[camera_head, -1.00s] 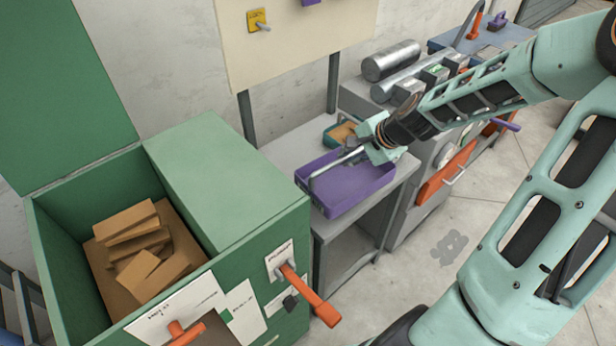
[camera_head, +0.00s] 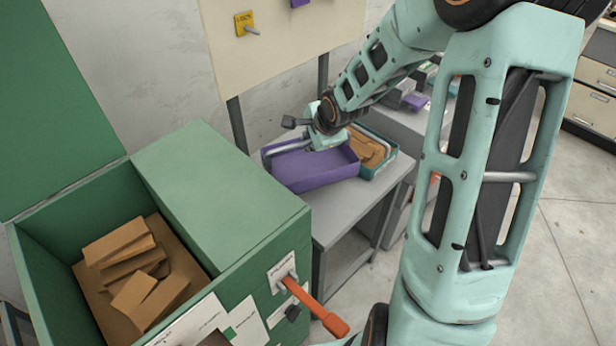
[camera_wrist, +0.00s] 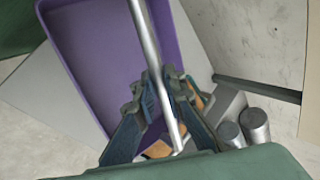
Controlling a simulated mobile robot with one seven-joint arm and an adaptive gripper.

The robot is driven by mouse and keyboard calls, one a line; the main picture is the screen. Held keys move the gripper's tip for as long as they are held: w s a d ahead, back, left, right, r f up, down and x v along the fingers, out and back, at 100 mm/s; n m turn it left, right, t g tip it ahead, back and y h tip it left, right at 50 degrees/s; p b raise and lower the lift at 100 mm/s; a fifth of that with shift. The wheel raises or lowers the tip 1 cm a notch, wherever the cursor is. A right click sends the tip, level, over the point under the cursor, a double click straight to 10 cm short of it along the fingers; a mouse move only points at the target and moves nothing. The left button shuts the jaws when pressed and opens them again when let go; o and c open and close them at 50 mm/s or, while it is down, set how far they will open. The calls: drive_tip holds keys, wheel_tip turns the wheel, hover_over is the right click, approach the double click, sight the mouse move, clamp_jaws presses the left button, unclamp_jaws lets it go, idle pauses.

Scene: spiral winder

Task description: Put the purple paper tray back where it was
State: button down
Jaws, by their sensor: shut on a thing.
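The purple paper tray (camera_head: 318,176) is an empty, open-topped box with a silver bar handle (camera_head: 290,147) across it. It is at the wall side of the grey side table (camera_head: 345,208), beside the green cabinet; I cannot tell whether it rests on the top or hangs just above. My gripper (camera_head: 308,141) is over the tray, shut on its handle. In the wrist view the fingers (camera_wrist: 163,95) close around the silver bar (camera_wrist: 146,38), with the purple tray (camera_wrist: 105,70) beyond them. Part of the tray's far rim is hidden by my gripper.
A teal tray (camera_head: 389,166) with brown pieces stands close to the purple tray's right. The green cabinet (camera_head: 215,185), with an orange lever (camera_head: 325,315), is close on the left. A cream board (camera_head: 285,50) is on posts behind. The table's front is bare.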

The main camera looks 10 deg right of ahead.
sight(307, 165)
wheel_tip(307, 165, down, 8)
drive_tip(key=shift+f+b, duration=0.2)
drive_tip(key=shift+b, duration=0.85)
drive_tip(key=c, duration=2)
unclamp_jaws()
drive_tip(key=shift+p+v, duration=2.5)
drive_tip(key=shift+v, duration=3.55)
drive_tip(key=shift+f, duration=0.1)
